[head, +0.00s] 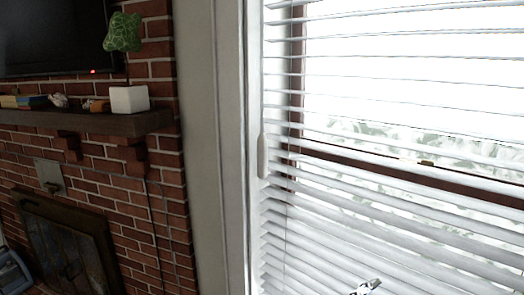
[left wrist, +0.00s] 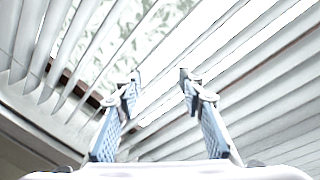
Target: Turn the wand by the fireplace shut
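The wand (head: 263,155) is a thin rod with a thicker white handle. It hangs at the left edge of the white window blind (head: 400,215), beside the window frame near the fireplace. The blind's slats are tilted open, with bright light and foliage between them. My left gripper (left wrist: 160,75) is open and empty in the left wrist view, with slats behind its two fingers. A small gripper tip (head: 367,287) shows at the bottom of the head view, right of and below the wand; no arm shows with it. The wand is not visible in the left wrist view.
The brick fireplace (head: 150,200) stands at the left, with a dark mantel (head: 90,122) jutting out. A white plant pot (head: 128,99) and small items sit on the mantel. A dark screen (head: 55,40) hangs above. A pale wall strip (head: 200,150) separates bricks and window.

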